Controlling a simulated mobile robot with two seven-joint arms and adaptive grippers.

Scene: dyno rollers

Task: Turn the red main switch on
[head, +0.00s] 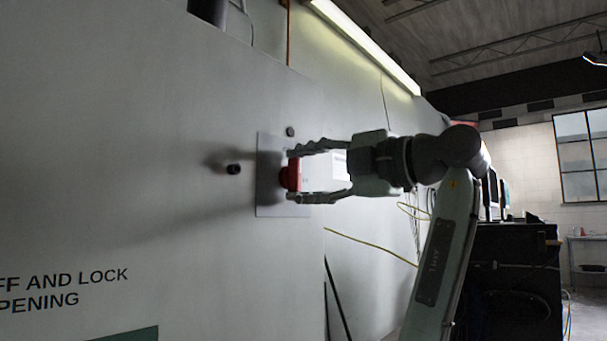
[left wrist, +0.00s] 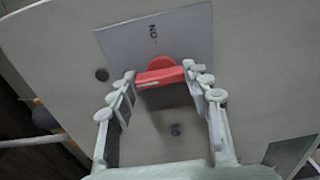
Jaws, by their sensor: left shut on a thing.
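The red main switch (head: 291,175) is mounted on a grey plate (head: 268,200) on the wall panel. In the left wrist view, the red switch (left wrist: 160,73) shows as a bar with a rounded part above it. An "ON" label, turned over in the picture, is on the plate (left wrist: 190,35) above it. My left gripper (head: 293,174) is shut on the switch, with one fingertip at each end of the bar, as the left wrist view shows (left wrist: 161,72). A small dark mark near the switch is too blurred to read. My right gripper is not in view.
A dark round knob (head: 233,169) sticks out of the panel left of the plate. Yellow cable (head: 370,244) hangs below my left arm. A black cabinet (head: 515,280) stands at the right. The space in front of the panel's left side looks clear.

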